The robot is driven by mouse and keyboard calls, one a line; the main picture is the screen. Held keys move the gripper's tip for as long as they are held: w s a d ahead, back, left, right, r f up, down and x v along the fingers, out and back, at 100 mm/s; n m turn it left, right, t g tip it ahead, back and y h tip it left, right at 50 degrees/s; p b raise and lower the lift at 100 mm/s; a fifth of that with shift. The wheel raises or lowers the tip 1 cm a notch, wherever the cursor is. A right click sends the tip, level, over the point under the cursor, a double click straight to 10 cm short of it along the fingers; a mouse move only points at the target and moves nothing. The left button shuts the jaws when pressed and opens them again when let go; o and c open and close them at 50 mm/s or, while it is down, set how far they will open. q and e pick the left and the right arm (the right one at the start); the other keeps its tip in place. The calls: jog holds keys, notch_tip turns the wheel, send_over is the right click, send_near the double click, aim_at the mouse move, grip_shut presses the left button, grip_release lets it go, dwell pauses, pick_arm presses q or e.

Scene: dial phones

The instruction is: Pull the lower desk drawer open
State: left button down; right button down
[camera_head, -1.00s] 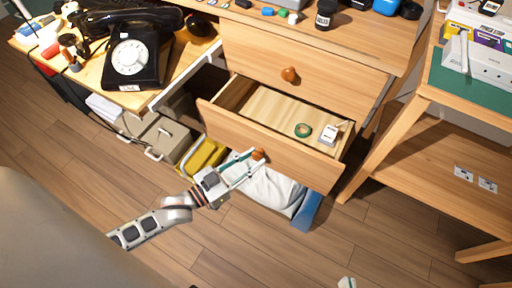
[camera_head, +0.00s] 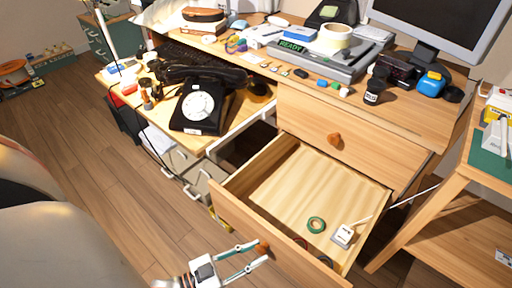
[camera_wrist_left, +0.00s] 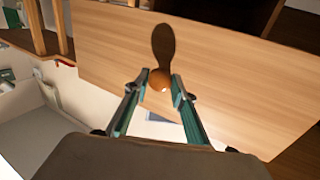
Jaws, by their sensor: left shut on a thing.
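The lower desk drawer (camera_head: 281,238) is pulled well out, and its light wooden inside shows. My left gripper (camera_head: 262,251) is shut on the round orange-brown knob (camera_head: 264,247) of the drawer front. In the left wrist view the knob (camera_wrist_left: 160,79) sits between the two fingertips (camera_wrist_left: 160,84), with the drawer front (camera_wrist_left: 215,75) behind it. My right gripper is in no view.
The upper drawer (camera_head: 340,140) is closed above the lower one. A black dial phone (camera_head: 200,107) stands on a pulled-out shelf at left. A side table (camera_head: 450,200) stands close on the right. Bare floor (camera_head: 100,195) lies at left.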

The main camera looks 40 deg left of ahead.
pick_arm(q)
jog(key=shift+f, duration=0.1)
jog(key=c, duration=1.7)
grip_release()
jog(key=shift+s+a, duration=0.1)
jog(key=v, duration=1.2)
